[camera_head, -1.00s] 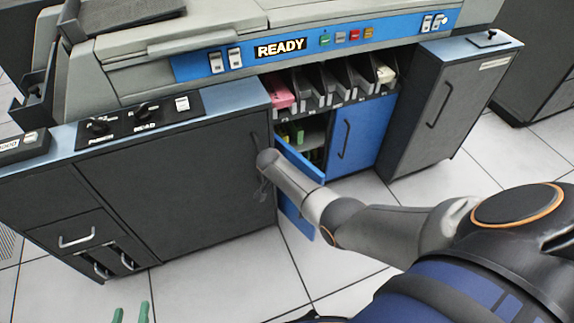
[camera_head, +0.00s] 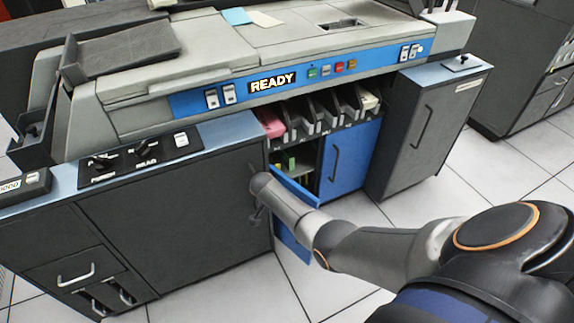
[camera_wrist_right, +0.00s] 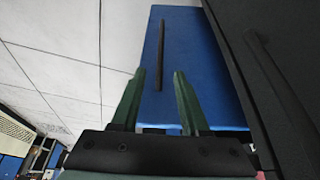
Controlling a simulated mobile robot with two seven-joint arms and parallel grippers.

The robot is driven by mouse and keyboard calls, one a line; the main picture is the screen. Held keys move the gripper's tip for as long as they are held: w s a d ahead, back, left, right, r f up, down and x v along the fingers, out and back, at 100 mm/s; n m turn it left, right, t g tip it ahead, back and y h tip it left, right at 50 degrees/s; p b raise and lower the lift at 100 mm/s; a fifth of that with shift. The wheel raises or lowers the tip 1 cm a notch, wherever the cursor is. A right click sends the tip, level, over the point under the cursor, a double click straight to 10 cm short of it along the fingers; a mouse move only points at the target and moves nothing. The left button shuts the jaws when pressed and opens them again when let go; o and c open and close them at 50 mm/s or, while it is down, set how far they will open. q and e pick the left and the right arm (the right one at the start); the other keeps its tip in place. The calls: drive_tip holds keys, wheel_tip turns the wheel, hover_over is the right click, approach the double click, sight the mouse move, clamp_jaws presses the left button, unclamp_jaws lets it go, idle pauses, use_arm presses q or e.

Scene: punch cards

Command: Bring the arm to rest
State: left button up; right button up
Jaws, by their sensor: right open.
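My right arm (camera_head: 375,250) reaches in from the right in the head view, and its far end is beside the dark cabinet and the open blue door (camera_head: 292,246). Behind the fingers is a blue door panel (camera_wrist_right: 197,60) with a long dark handle. I cannot tell whether the fingers touch it. My left gripper is in neither current view.
A row of card bins (camera_head: 318,115) sits above a closed blue door (camera_head: 347,160). A dark cabinet (camera_head: 180,230) stands left and a grey cabinet (camera_head: 425,130) right. White tiled floor (camera_head: 330,295) is clear in front.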

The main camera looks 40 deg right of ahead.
idle(0.3)
drive_tip(key=s+a+f+n+t, duration=0.3)
drive_tip(key=s+a+f+n, duration=0.1)
drive_tip(key=n, duration=0.2)
drive_tip(key=s+a+r+n+t+y, duration=0.2)
drive_tip(key=s+a+r+n+y, duration=0.1)
drive_tip(key=s+a+n, duration=0.35)
drive_tip(key=s+a+r+n+t+y, duration=0.2)
drive_tip(key=s+a+r+n+y, duration=0.1)
drive_tip(key=s+a+n, duration=0.3)
drive_tip(key=s+a+r+n+t+y, duration=0.2)
drive_tip(key=s+a+r, duration=0.1)
drive_tip(key=a+r, duration=0.35)
use_arm(q)
wheel_tip(320, 180, up, 13)
drive_tip(key=s+a+p, duration=0.1)
drive_tip(key=a+p, duration=0.2)
drive_tip(key=p, duration=1.4)
drive_tip(key=shift+s+n+y+p, duration=0.2)
drive_tip(key=shift+n+y+p, duration=0.1)
drive_tip(key=shift+n+y, duration=0.1)
use_arm(e)
drive_tip(key=s+d+r+m+h, duration=0.1)
drive_tip(key=d+r, duration=0.2)
drive_tip(key=r, duration=1)
drive_tip(key=shift+s+d, duration=0.2)
